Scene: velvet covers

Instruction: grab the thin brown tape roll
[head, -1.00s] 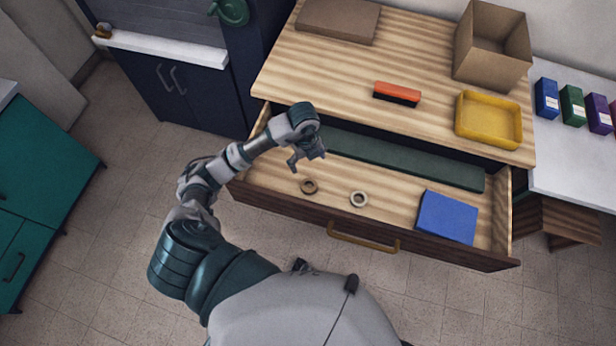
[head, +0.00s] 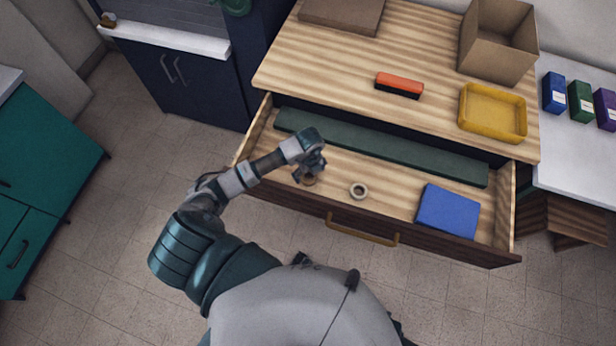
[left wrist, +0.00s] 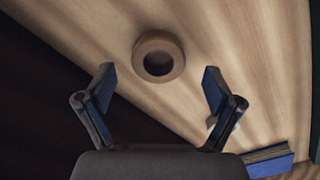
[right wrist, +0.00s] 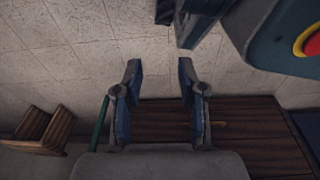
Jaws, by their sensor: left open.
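The brown tape roll (head: 309,182) lies flat on the drawer floor at the left, partly hidden under my left gripper (head: 310,174). In the left wrist view the tape roll (left wrist: 160,39) shows whole, beyond and between the fingertips. My left gripper (left wrist: 160,82) is open and empty, above the drawer, with the roll ahead of it. A paler tape roll (head: 358,198) lies to the right in the drawer. My right gripper (right wrist: 159,75) is open and empty in the right wrist view, outside the drawer above the floor; it is not visible in the head view.
The tabletop above carries an orange-black brush (head: 399,84), yellow tray (head: 465,115) and cardboard box (head: 482,58). Drawer floor between pale roll and blue box is clear.

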